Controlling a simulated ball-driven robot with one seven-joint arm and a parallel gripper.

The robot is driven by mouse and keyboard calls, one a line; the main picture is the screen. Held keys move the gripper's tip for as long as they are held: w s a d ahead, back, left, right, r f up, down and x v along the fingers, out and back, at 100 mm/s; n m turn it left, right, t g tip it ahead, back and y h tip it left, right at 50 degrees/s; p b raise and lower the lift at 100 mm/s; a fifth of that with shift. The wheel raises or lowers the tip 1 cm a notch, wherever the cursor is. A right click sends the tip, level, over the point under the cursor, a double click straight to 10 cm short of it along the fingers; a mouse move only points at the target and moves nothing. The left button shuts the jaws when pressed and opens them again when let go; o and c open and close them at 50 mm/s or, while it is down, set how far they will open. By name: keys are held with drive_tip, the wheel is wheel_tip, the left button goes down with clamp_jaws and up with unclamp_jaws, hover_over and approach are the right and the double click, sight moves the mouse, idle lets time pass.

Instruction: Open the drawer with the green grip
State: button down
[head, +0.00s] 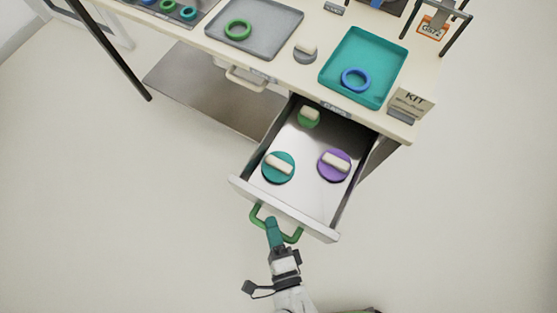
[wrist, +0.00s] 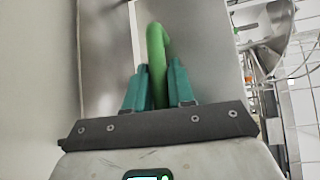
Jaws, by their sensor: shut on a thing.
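The drawer (head: 237,188) with the green grip (head: 293,237) stands pulled out from under the table in the head view. Its inside shows a teal disc (head: 270,174), a purple disc (head: 345,173) and a green disc (head: 309,122), each with a pale handle on top. My gripper (head: 272,226) is at the green grip on the drawer front. In the wrist view the green grip (wrist: 156,55) runs between the two teal fingers of my gripper (wrist: 157,85), which are shut on it. The exact contact points are partly hidden by the fingers.
The table top (head: 285,72) above holds a grey tray (head: 270,38) with a green ring and a teal tray (head: 385,45) with a blue ring. Another drawer with a pale grip (head: 242,82) is closed at the left. The floor around the open drawer is clear.

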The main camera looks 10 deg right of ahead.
drive_tip(key=shift+s+a, duration=0.15)
drive_tip(key=shift+s, duration=0.15)
drive_tip(key=c, duration=1.1)
unclamp_jaws()
drive_tip(key=b+v, duration=0.2)
drive_tip(key=v, duration=0.8)
drive_tip(key=shift+s, duration=0.35)
